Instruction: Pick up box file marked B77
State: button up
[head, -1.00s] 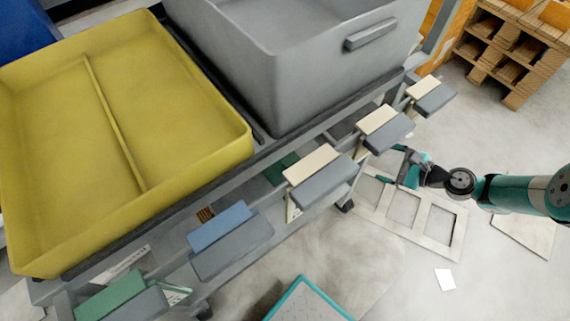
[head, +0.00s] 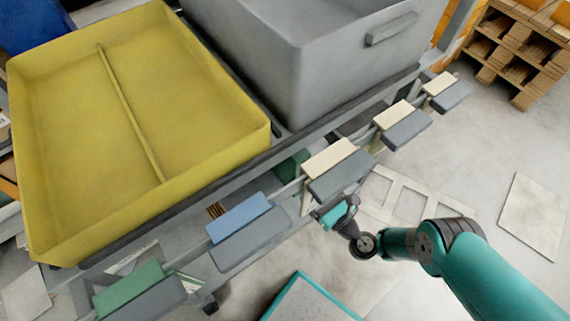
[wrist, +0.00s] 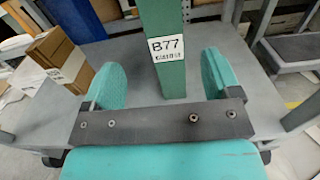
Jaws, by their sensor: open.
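The green box file (wrist: 160,20) stands upright in the wrist view, with a white label reading B77 on its narrow face. My gripper (wrist: 160,72) is open, with one teal finger to the left of the file's lower part and the other to the right. Gaps show on both sides, and I cannot tell how deep the file sits between them. In the head view my gripper (head: 336,211) is beside the rack, just below a cream-and-grey bin front. A dark green piece (head: 290,166) shows under the rack's top; I cannot tell if it is the same file.
The file stands on a grey shelf (wrist: 135,52), with a brown carton (wrist: 60,55) to its left. Above are a yellow tray (head: 90,130) and a grey tote (head: 310,60). Angled bin fronts line the rack edge, including a blue one (head: 238,217).

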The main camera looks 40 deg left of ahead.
jog(key=b+x, duration=0.5)
jog(key=b, duration=0.4)
jog(key=b+x, duration=0.6)
jog(key=b, duration=0.3)
jog(key=shift+w+a+r, duration=0.2)
jog(key=shift+w+a, duration=0.05)
jog(key=shift+w, duration=0.1)
jog(key=shift+c, duration=0.5)
jog(key=c, duration=1.1)
